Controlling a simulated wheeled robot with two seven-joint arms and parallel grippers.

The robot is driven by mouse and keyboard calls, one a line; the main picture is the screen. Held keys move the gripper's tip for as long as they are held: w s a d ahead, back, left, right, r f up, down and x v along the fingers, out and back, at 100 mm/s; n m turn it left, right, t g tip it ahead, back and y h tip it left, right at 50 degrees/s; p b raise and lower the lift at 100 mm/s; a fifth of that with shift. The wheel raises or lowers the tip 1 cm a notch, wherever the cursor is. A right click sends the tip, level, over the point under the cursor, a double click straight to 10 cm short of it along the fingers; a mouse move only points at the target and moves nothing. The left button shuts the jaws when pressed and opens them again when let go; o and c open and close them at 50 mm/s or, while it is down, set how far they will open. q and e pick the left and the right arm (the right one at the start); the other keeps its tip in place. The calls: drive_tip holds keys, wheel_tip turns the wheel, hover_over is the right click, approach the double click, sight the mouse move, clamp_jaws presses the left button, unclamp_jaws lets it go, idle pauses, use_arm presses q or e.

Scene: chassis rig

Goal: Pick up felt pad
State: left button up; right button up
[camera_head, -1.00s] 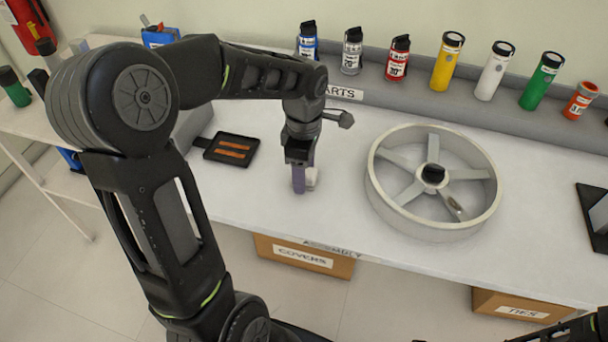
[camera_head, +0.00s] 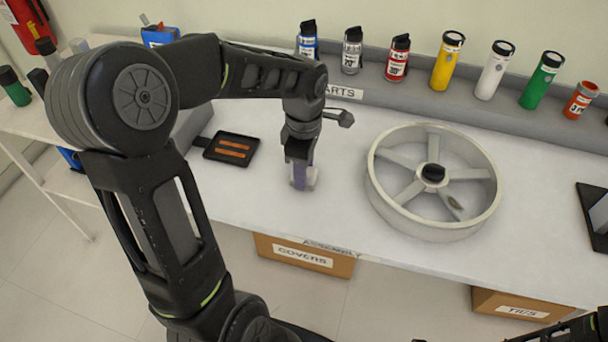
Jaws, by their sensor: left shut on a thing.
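My left gripper (camera_head: 302,180) points down at the white table top (camera_head: 340,215), left of the large spoked wheel. It is shut on a small pale thing (camera_head: 312,177), which I take to be the felt pad. The purple-grey fingers hide most of the pad, so its shape is unclear. I cannot tell whether it still touches the table. Only a dark part of my right arm shows at the bottom right corner; its gripper is out of the picture.
The grey spoked wheel (camera_head: 385,205) stands close on the right, with a black knob at its hub. A black tray (camera_head: 209,152) with orange-brown strips lies to the left. Several bottles line the back ledge (camera_head: 420,96). The table's front edge is near the gripper.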

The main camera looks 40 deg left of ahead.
use_arm(q)
clamp_jaws()
wheel_tip(320, 180, up, 10)
drive_tip(key=shift+r, duration=0.1)
idle(0.4)
idle(0.3)
